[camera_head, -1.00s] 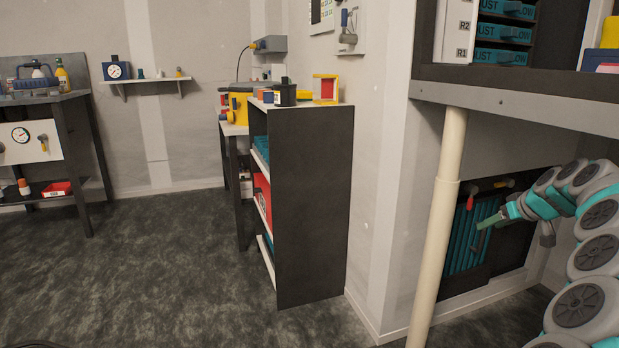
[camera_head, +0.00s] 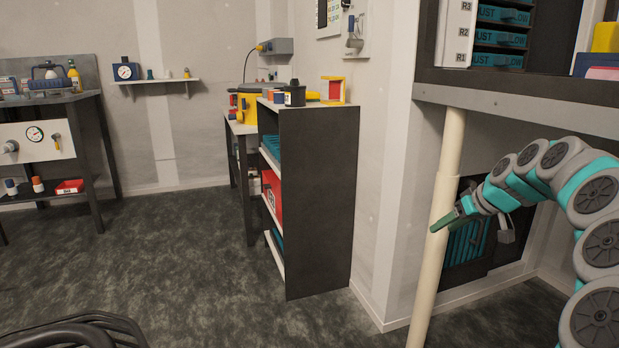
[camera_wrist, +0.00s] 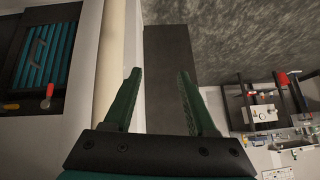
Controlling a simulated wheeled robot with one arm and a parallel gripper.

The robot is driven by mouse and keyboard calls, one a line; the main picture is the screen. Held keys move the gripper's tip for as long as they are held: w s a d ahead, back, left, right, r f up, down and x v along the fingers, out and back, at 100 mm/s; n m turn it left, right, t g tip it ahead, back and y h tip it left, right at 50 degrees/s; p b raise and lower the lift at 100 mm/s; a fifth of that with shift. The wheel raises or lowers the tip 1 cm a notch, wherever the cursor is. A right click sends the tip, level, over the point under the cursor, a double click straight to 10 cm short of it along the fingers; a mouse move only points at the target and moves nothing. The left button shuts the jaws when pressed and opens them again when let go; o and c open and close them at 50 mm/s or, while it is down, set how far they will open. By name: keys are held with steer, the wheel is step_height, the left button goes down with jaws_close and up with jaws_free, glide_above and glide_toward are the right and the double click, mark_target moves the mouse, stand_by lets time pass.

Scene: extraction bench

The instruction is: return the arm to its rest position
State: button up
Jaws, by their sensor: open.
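My gripper (camera_head: 455,216) is at the end of my grey and teal arm, on the right of the head view. It appears in front of the cream pipe (camera_head: 447,170); I cannot tell how near they are. In the wrist view my gripper (camera_wrist: 155,100) has its two green fingers spread apart. Nothing is between them. The wrist view appears turned on its side.
A dark shelf unit (camera_head: 318,200) stands at the middle, with a work table beyond it. A bench with a gauge panel (camera_head: 38,142) is at the far left. A teal louvred panel (camera_head: 467,243) sits behind my arm. The dark floor (camera_head: 170,250) is open.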

steer(key=s+a+n+g+p, duration=0.1)
steer(key=s+a+g+p, duration=0.3)
steer(key=s+a, duration=1.55)
steer(key=s+f+m+g+h, duration=0.1)
steer(key=s+f, duration=0.3)
steer(key=s, duration=1)
steer(key=s+d+f+m+g+h, duration=0.1)
steer(key=s+f+g, duration=0.3)
steer(key=s, duration=1)
steer(key=shift+d+f+m+h+p, duration=0.15)
steer(key=shift+f+m+h+p, duration=0.25)
steer(key=shift+m+h, duration=0.35)
